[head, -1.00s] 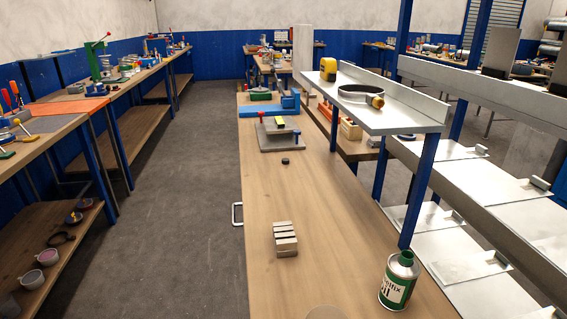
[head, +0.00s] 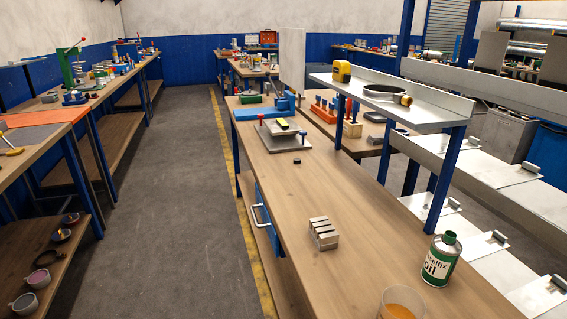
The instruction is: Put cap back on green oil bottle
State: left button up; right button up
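The green and white oil bottle (head: 441,262) stands upright at the near right edge of the wooden workbench (head: 270,190). Its label reads "oil", and its narrow top is dark green; I cannot tell whether that is bare neck or a cap. A small dark round piece (head: 297,161), which may be the cap, lies alone on the bench further back, in front of the grey plate fixture. Neither of my grippers shows in the head view.
A grey slotted block (head: 323,234) sits mid-bench, and a cup with orange contents (head: 400,304) stands at the near edge. A raised metal shelf (head: 440,112) with a yellow tape measure (head: 341,71) overhangs the right side. A floor aisle (head: 170,200) runs clear along the left.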

aim_at(445, 250)
jog(key=i+j+z, duration=0.1)
jog(key=j, duration=0.25)
jog(key=i+j+z, duration=0.1)
jog(key=j, duration=0.25)
jog(key=i+j+z, duration=0.1)
jog(key=j, duration=0.3)
jog(key=i+j+z, duration=0.15)
jog(key=j, duration=0.2)
jog(key=i+j+z, duration=0.1)
jog(key=i+j, duration=0.2)
jog(key=i+j+z, duration=0.1)
jog(key=i+j, duration=0.2)
jog(key=i+j+z, duration=0.1)
jog(key=i+j, duration=0.15)
jog(key=j, duration=0.25)
jog(key=i+j+z, duration=0.1)
jog(key=i+j, duration=0.2)
jog(key=j, duration=0.15)
jog(key=i+j, duration=0.25)
jog(key=j, duration=0.15)
jog(key=z, duration=0.05)
